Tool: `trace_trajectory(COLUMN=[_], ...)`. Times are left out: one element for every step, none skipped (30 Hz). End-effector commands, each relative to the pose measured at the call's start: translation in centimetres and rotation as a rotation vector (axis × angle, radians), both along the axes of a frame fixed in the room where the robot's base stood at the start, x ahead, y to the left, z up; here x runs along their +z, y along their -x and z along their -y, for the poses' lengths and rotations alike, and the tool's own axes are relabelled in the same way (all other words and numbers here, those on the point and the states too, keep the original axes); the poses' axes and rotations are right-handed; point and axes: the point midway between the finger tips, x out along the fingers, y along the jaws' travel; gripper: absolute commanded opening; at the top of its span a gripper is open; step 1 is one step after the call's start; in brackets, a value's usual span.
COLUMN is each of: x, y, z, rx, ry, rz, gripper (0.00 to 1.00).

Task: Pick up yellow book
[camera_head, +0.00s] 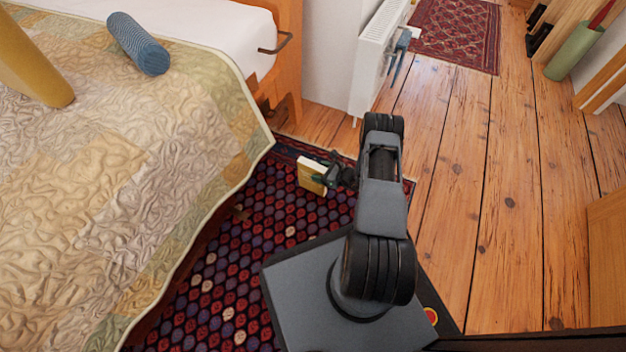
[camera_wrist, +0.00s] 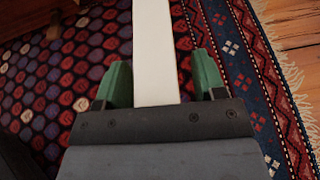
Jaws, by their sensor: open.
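The yellow book (camera_head: 312,175) is on the patterned rug beside the bed, with its yellow cover and pale page edge showing. My gripper (camera_head: 338,172) is at the book's right side in the head view. In the wrist view, the book (camera_wrist: 154,50) shows as a long white strip running between my two green fingertips (camera_wrist: 158,80). The fingers are open, with a gap on each side of the book, wider on the right. The near end of the book is hidden behind the gripper's dark body.
The rug (camera_head: 215,300) lies under the book. The quilted bed (camera_head: 120,190) fills the left, with a blue cylindrical cushion (camera_head: 138,43) on it. A white radiator (camera_head: 378,60) stands behind my arm. Bare plank floor (camera_head: 470,190) is free on the right.

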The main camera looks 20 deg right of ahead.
Motion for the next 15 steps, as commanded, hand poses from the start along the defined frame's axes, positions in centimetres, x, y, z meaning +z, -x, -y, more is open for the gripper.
trace_trajectory(x=[0.0,0.01,0.03,0.05,0.04,0.04,0.04,0.04,0.04,0.05,0.04,0.04,0.04,0.04,0.04], y=[-0.07,-0.07,-0.07,-0.06,-0.05,-0.05,-0.05,-0.04,-0.04,-0.03,-0.03,-0.03,-0.03,-0.03,-0.03], z=[-0.04,-0.04,-0.04,-0.04,-0.03,-0.03,-0.02,-0.03,-0.03,-0.03,-0.02,-0.02,-0.02,-0.02,-0.02], rx=[0.0,0.0,0.0,0.0,0.0,0.0,0.0,0.0,0.0,0.0,0.0,0.0,0.0,0.0,0.0], ry=[0.0,0.0,0.0,0.0,0.0,0.0,0.0,0.0,0.0,0.0,0.0,0.0,0.0,0.0,0.0], rz=[0.0,0.0,0.0,0.0,0.0,0.0,0.0,0.0,0.0,0.0,0.0,0.0,0.0,0.0,0.0], gripper=[0.64,0.64,0.64,0.64,0.64,0.64,0.61,0.58,0.54,0.51,0.48,0.45,0.42,0.39,0.35])
